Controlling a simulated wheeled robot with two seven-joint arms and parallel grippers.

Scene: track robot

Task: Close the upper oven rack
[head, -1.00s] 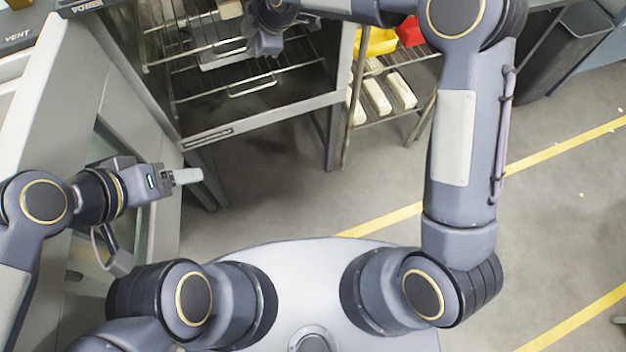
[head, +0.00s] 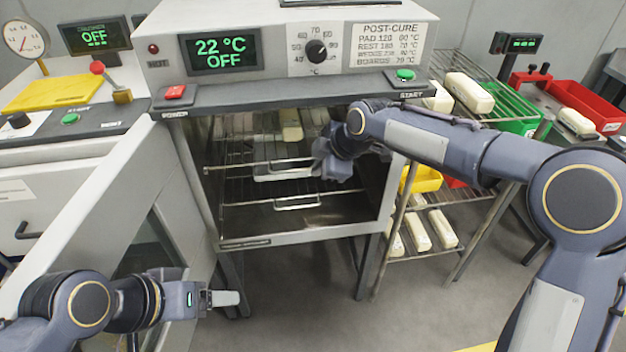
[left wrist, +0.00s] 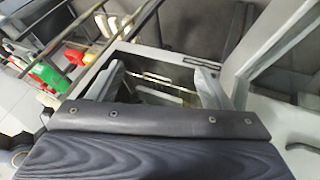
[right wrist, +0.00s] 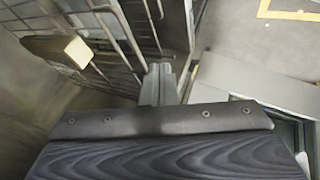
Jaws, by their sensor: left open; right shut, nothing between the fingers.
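The oven (head: 250,242) stands ahead with its chamber open. Its upper rack (head: 232,167) is a wire shelf with a bar handle at its front; a pale bar rests further back on it. A second wire rack with its own handle (head: 297,205) lies below. My right gripper (head: 322,162) is at the chamber mouth, right of the upper handle. In the right wrist view its fingers (right wrist: 163,82) are shut and empty beside rack wires; contact cannot be told. My left gripper (head: 228,298) is open, low at the left; its spread fingers show in the left wrist view (left wrist: 162,88).
The oven door (head: 150,245) stands open on the left, near my left arm. A wire shelf cart (head: 470,195) with pale bars and coloured bins stands close on the right. The oven's control panel (head: 345,50) overhangs the chamber. Floor below the oven is clear.

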